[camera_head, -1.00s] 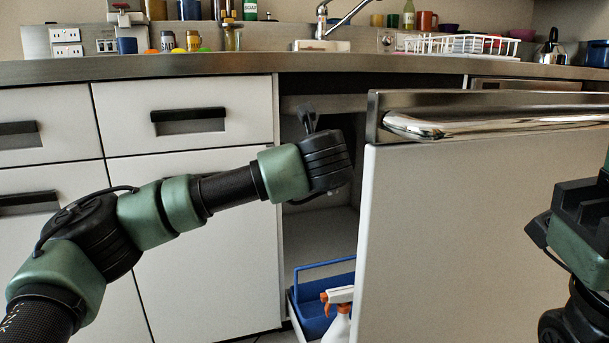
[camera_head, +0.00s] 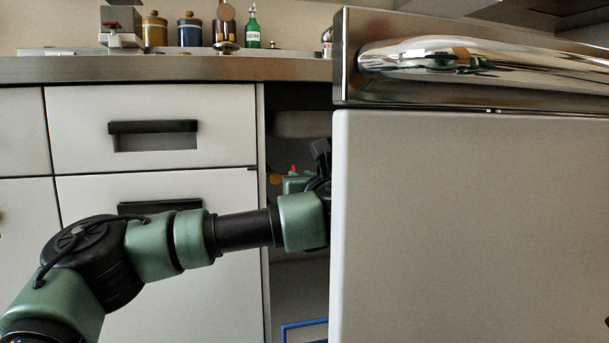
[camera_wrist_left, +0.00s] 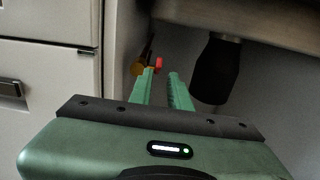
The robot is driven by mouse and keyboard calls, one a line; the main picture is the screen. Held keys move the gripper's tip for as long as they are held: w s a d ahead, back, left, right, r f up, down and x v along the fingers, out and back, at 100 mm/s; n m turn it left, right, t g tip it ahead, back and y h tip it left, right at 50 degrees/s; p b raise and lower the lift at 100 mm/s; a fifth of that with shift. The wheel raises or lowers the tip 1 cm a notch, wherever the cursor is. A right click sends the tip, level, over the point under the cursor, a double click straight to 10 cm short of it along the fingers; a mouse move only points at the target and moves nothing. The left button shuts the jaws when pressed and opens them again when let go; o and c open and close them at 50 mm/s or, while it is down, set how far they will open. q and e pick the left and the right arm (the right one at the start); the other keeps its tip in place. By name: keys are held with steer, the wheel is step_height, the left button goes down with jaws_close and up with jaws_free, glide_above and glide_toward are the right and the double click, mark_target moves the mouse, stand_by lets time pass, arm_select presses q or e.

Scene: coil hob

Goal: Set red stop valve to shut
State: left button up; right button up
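The red stop valve (camera_wrist_left: 159,64) shows as a small red handle inside the cabinet under the counter, beside a brass-coloured part (camera_wrist_left: 138,67) near the left wall. In the head view a small red spot (camera_head: 293,168) shows just above my left gripper (camera_head: 297,182), whose tips are mostly hidden by the arm and door. In the left wrist view my left gripper (camera_wrist_left: 163,74) has two green fingers apart with nothing between them. The red handle lies just beyond the tips, nearer the left finger. Whether they touch, and the handle's exact angle, I cannot tell. My right gripper is out of view.
A white front with a steel top edge and chrome handle (camera_head: 470,55) stands close on the right, hiding part of the cabinet. A dark cylinder (camera_wrist_left: 216,70) hangs right of the fingers. The drawer fronts (camera_head: 150,130) are left. A blue rim (camera_head: 303,325) shows low in the cabinet.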

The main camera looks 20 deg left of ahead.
arm_select(q)
steer(key=b+x, duration=0.2)
steer(key=x, duration=0.5)
steer(key=shift+a+r+b, duration=0.1)
steer(key=shift+a+b, duration=0.1)
steer(key=shift+b, duration=0.15)
jaws_close()
